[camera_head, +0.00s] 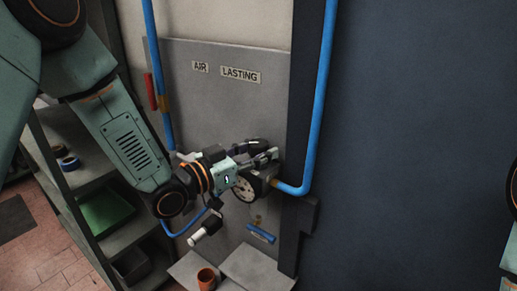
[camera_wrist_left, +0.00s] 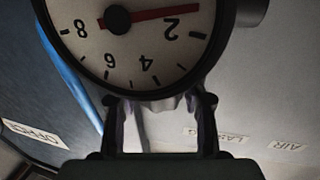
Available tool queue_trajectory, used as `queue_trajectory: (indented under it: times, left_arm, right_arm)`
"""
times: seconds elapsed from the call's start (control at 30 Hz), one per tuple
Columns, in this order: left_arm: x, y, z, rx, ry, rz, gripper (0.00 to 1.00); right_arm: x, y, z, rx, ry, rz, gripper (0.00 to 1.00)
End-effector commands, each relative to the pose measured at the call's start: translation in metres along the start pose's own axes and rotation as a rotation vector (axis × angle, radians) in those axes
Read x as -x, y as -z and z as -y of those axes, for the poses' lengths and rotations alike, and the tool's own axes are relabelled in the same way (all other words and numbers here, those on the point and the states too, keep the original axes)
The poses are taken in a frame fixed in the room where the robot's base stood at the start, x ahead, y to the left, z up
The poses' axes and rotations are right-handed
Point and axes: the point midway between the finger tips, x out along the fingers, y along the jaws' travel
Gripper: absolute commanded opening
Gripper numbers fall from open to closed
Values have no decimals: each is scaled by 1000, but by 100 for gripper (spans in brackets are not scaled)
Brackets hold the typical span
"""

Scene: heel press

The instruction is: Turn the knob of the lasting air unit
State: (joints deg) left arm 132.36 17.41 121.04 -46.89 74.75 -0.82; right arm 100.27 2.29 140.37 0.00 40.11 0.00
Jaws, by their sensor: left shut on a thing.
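The lasting air unit is on a grey wall panel (camera_head: 215,110) under labels reading AIR (camera_head: 200,67) and LASTING (camera_head: 240,75). Its round white pressure gauge (camera_head: 244,189) shows just below my left gripper (camera_head: 263,152). In the left wrist view the gauge (camera_wrist_left: 135,45) fills the top, its red needle pointing near the 2. My left gripper's two fingers (camera_wrist_left: 160,104) reach up under the gauge rim there. The gripper is shut on the knob, which is mostly hidden by the fingers and gauge. My right gripper is out of view.
Blue pipes (camera_head: 325,95) run down beside the panel and into the unit. A small blue valve handle (camera_head: 261,234) sits below the gauge. An orange cup (camera_head: 206,278) stands low in front. Shelves (camera_head: 85,175) with a green tray (camera_head: 105,213) are at left.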

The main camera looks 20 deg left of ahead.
Motion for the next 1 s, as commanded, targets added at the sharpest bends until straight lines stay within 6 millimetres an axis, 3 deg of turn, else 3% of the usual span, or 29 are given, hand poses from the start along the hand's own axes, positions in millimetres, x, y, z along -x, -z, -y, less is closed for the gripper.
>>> queue_trajectory:
  times: [0.47,1.0]
  left_arm:
    - [0,0,3,-3,-371,0,11]
    - [0,0,1,1,-683,0,11]
  right_arm:
    - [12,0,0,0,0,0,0]
    - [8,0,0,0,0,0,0]
